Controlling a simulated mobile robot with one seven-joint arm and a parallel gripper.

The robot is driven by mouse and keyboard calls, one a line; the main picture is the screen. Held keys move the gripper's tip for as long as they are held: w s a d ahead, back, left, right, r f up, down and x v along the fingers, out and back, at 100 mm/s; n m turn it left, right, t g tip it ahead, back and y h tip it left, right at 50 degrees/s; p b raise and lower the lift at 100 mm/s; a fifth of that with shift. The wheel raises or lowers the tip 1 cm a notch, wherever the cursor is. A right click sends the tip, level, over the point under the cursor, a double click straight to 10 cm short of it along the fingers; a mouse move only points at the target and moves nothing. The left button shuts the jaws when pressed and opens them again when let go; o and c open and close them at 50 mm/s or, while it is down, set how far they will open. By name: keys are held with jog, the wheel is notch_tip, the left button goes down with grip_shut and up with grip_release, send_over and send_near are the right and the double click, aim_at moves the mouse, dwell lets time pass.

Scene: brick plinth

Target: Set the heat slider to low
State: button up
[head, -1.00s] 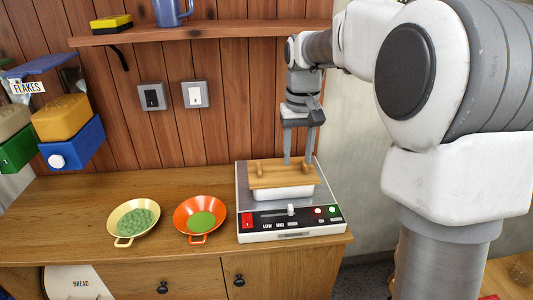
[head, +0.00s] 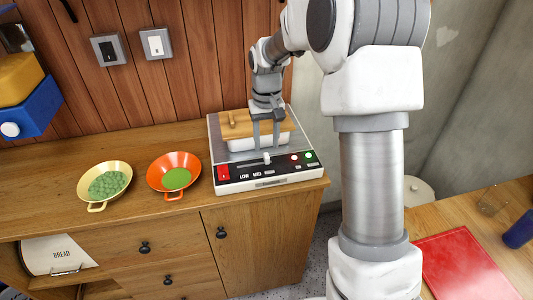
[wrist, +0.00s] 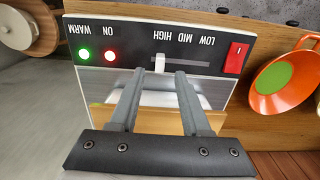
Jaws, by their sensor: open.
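The heat slider's white knob (head: 267,158) stands at the HIGH end of its slot on the front panel of the white-and-black hot plate (head: 300,176). The wrist view shows the panel upside down, with the knob (wrist: 160,62) by HIGH and the slot running past MID to LOW (wrist: 207,42). My gripper (head: 266,148) is open, pointing down over the front of the hot plate. In the wrist view its two fingers (wrist: 161,73) lie on either side of the knob's line, with tips just short of the knob. Contact cannot be told.
A wooden-topped white dish (head: 240,124) sits on the hot plate behind the panel. A red switch (head: 223,173) is at the panel's left, with red and green lights at its right. An orange pan (head: 159,181) and a yellow pan (head: 82,188) stand left on the counter.

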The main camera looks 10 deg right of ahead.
aim_at(266, 155)
jog(key=shift+f, duration=2.1)
grip_shut()
